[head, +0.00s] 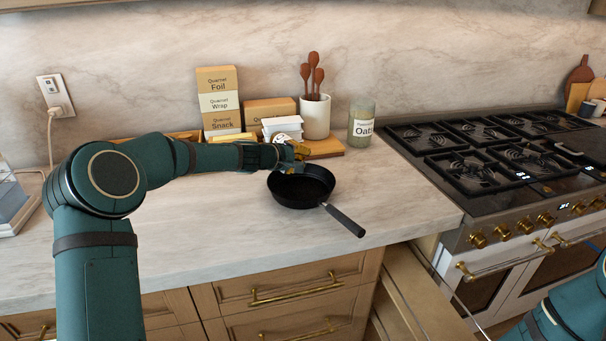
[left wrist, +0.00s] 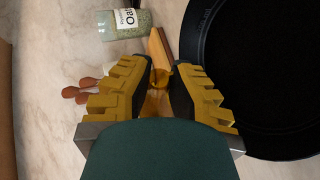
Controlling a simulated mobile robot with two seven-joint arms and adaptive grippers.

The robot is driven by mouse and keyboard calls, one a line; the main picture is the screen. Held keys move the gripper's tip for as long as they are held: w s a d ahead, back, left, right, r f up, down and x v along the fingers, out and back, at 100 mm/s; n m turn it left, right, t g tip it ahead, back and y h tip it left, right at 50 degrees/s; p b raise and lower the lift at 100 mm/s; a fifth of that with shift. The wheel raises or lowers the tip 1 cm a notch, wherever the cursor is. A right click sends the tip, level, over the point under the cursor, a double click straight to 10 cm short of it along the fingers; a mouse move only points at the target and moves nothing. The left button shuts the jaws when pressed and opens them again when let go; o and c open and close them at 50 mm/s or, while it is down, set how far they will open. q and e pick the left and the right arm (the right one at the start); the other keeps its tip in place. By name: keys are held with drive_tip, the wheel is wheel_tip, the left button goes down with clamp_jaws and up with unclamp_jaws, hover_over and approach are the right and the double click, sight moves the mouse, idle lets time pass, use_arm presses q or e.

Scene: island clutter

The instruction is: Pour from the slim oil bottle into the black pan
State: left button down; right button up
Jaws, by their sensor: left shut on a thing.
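The black pan (head: 302,187) sits on the marble counter, its handle pointing toward the front right. In the left wrist view the pan (left wrist: 270,70) fills the right side. My left gripper (head: 292,156) is at the pan's back left edge, above the counter. Its yellow fingers (left wrist: 158,92) are shut on a slim amber piece, which I take as the slim oil bottle (left wrist: 160,76). The fingers and wrist hide most of the bottle, so its tilt is hard to tell. No stream of oil shows. My right gripper is out of view.
Behind the pan stand a utensil crock (head: 315,117), an oats jar (head: 362,122) and stacked boxes (head: 219,100) near a wooden board (head: 326,148). The stove (head: 500,160) is at right. An open drawer (head: 415,300) juts out below.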

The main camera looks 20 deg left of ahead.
use_arm(q)
drive_tip(key=shift+a, duration=0.1)
idle(0.3)
drive_tip(key=shift+a+f, duration=0.1)
drive_tip(key=shift+f, duration=0.6)
drive_tip(key=shift+d+f+m+t, duration=0.3)
drive_tip(key=shift+f+m, duration=0.1)
drive_tip(key=shift+f, duration=0.2)
drive_tip(key=shift+a, duration=0.15)
drive_tip(key=shift+r, duration=0.1)
